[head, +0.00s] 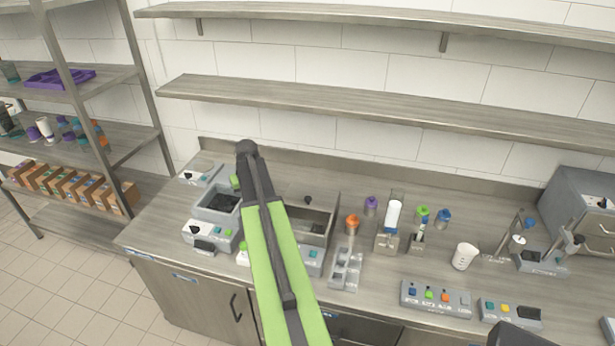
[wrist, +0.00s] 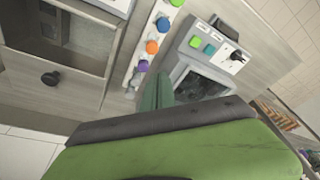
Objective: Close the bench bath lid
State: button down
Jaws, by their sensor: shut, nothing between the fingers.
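A grey box-shaped bath (head: 218,203) stands at the left end of the bench with its top open and dark inside. In the wrist view, an open grey box (wrist: 198,82) with a button panel lies beyond my gripper (wrist: 160,88), which is shut and empty. In the head view the arm mostly hides the fingers.
Coloured-cap bottles (head: 352,222), a white cup (head: 464,256) and button boxes (head: 436,298) stand right of my arm. Shelves (head: 330,105) hang above the bench. A rack (head: 75,140) stands at the left. Free bench surface lies left of the bath.

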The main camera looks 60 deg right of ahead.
jog(key=s+d+r+m+p, duration=0.1)
jog(key=s+d+r, duration=0.1)
jog(key=s+d, duration=0.35)
jog(key=s+d+r+m+h+p, duration=0.1)
jog(key=s+d, duration=0.1)
jog(key=d, duration=0.6)
jog(key=s+d+r+m, duration=0.1)
jog(key=s+d+r, duration=0.1)
jog(key=s+d, duration=0.35)
jog(key=b, duration=1)
send_over(304, 190)
jog(key=s+a, duration=0.2)
jog(key=x, duration=0.3)
jog(key=s+a+x, duration=0.1)
jog(key=x, duration=0.6)
jog(key=shift+s+a+f, duration=0.3)
jog(key=shift+f, duration=0.05)
jog(key=s+a, duration=0.2)
jog(key=a, duration=0.1)
jog(key=shift+s, duration=0.4)
jog(key=shift+d+f, duration=0.1)
jog(key=shift+d, duration=0.05)
jog(key=s+a, duration=0.3)
jog(key=a, duration=0.9)
jog(key=shift+s+a, duration=0.2)
jog(key=shift+s, duration=0.15)
